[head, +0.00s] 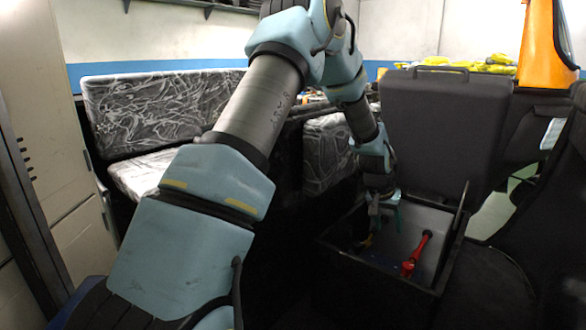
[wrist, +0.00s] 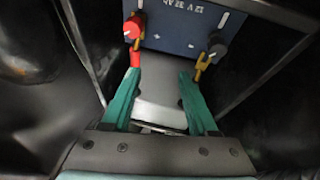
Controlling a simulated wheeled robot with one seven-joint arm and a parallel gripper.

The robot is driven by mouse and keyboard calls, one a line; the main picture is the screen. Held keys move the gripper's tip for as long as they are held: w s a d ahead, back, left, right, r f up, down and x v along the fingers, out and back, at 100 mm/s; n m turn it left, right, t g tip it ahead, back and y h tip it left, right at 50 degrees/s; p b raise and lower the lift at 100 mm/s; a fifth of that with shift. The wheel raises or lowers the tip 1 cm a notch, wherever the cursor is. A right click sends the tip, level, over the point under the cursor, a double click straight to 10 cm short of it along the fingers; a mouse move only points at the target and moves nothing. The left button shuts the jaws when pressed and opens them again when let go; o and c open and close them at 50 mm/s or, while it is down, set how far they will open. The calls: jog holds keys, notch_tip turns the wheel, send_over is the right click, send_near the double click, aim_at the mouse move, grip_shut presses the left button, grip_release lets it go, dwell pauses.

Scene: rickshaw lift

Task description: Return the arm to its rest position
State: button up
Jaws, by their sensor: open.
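My gripper (head: 384,212) hangs at the end of my outstretched arm, over the left side of an open dark box. In the wrist view its two green fingers (wrist: 160,76) are spread apart, with no object held between them. A dark blue battery (wrist: 185,28) marked 12V lies just beyond the fingertips, with a red terminal knob (wrist: 133,27) at left and a dark one (wrist: 217,48) at right. The left fingertip looks close to a small red part below the red knob; I cannot tell whether they touch.
The open box (head: 375,276) has a raised lid panel at its right and holds a red tool-like item (head: 415,255). A dark upright backrest (head: 445,125) stands behind it. A patterned bench (head: 160,115) is at left, a dark seat (head: 545,200) at right.

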jog(key=s+a+r+n+y, duration=0.15)
jog(key=a+r, duration=0.25)
jog(key=a, duration=0.8)
jog(key=s+a+r+n+y, duration=0.1)
jog(key=s+a+r+n, duration=0.15)
jog(key=a, duration=0.85)
jog(key=s+a+r+n+y, duration=0.1)
jog(key=s+a+r+n, duration=0.15)
jog(key=s+a, duration=1.05)
notch_tip(320, 180, up, 15)
jog(key=a+p, duration=0.1)
jog(key=p, duration=1.3)
jog(key=shift+w+a, duration=0.15)
jog(key=shift+w, duration=0.25)
jog(key=shift+c, duration=0.2)
